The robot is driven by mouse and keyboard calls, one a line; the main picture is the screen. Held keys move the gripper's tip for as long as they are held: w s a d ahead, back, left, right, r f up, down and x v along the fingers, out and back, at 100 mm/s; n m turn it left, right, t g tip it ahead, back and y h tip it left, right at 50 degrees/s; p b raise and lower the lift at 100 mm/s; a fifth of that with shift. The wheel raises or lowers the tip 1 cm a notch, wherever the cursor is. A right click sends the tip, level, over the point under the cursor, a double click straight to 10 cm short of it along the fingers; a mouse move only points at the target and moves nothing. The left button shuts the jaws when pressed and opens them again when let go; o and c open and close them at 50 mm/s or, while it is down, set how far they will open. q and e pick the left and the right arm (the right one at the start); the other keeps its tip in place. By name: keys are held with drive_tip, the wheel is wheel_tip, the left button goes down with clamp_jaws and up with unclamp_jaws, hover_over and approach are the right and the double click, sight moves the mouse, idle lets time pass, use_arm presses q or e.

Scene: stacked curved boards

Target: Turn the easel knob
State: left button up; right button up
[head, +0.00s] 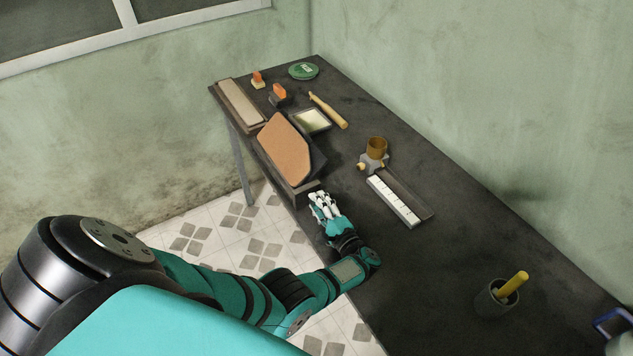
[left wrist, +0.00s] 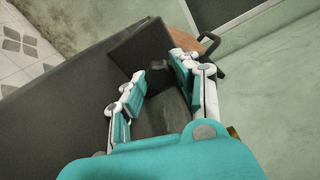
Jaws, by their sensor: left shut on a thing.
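The easel (head: 311,172) is a dark tilted stand near the table's left edge, with an orange-brown board (head: 281,148) with cut corners leaning on it. My left gripper (head: 318,203), white and teal, is at the easel's near end, low beside the table edge. My right gripper does not show.
Free room lies at the front middle.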

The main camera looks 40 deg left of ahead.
use_arm(q)
drive_tip(key=shift+f+m, duration=0.1)
drive_tip(key=shift+m, duration=0.3)
drive_tip(key=shift+m+p, duration=0.4)
drive_tip(key=shift+m, duration=1.3)
drive_tip(key=o, duration=0.8)
drive_tip(key=shift+c, duration=0.2)
drive_tip(key=shift+d, duration=0.1)
